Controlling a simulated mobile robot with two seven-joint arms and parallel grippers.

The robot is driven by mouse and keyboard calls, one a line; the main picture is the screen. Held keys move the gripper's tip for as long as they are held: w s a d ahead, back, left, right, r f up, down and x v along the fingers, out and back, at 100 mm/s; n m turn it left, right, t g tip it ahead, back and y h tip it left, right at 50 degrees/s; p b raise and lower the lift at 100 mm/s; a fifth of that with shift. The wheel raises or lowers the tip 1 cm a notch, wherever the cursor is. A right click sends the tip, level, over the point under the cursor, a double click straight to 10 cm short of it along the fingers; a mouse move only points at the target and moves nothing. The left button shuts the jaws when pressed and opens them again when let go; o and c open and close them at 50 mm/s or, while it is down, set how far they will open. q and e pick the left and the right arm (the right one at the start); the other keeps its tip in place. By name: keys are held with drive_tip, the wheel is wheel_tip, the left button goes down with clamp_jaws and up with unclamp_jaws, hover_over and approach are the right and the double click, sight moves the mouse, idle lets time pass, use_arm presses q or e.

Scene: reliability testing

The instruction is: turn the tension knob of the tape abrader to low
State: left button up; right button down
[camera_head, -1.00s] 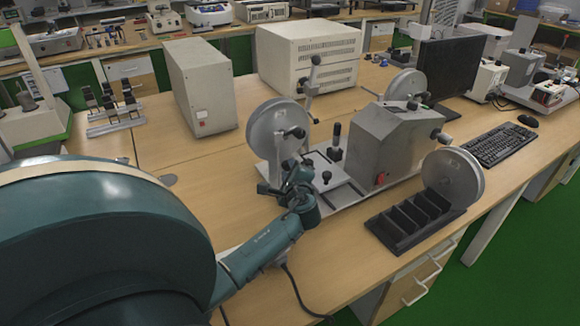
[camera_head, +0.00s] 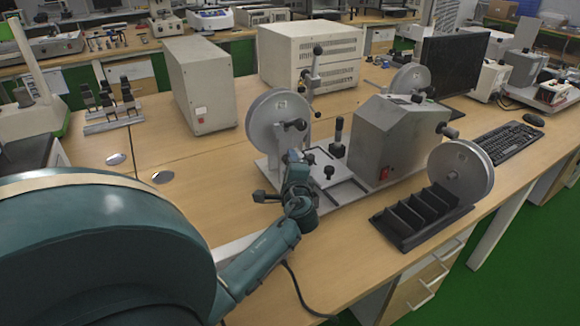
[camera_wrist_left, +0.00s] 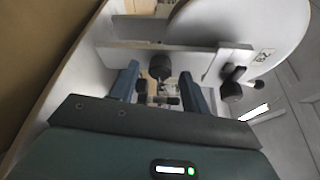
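The tape abrader stands on the wooden bench, with a grey housing (camera_head: 385,140), a flat base and reels. Its left reel (camera_head: 276,122) is a grey disc; it also shows in the wrist view (camera_wrist_left: 238,25). My left gripper (camera_head: 291,158) is at the near left end of the base, below this reel. In the wrist view its two fingers are apart (camera_wrist_left: 160,82). A round black knob (camera_wrist_left: 159,67) shows between and just beyond the fingertips; contact cannot be told. Another black knob (camera_wrist_left: 231,90) is to the right. No low mark is legible. My right gripper is not in view.
A black slotted rack (camera_head: 420,215) and the right reel (camera_head: 461,174) are at the bench's front right. A lever with black ends (camera_head: 314,75) rises behind the left reel. White instrument boxes (camera_head: 308,55) stand behind. Bare bench top lies left of the abrader.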

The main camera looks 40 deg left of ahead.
use_arm(q)
drive_tip(key=v, duration=1.3)
drive_tip(key=shift+s+d, duration=0.1)
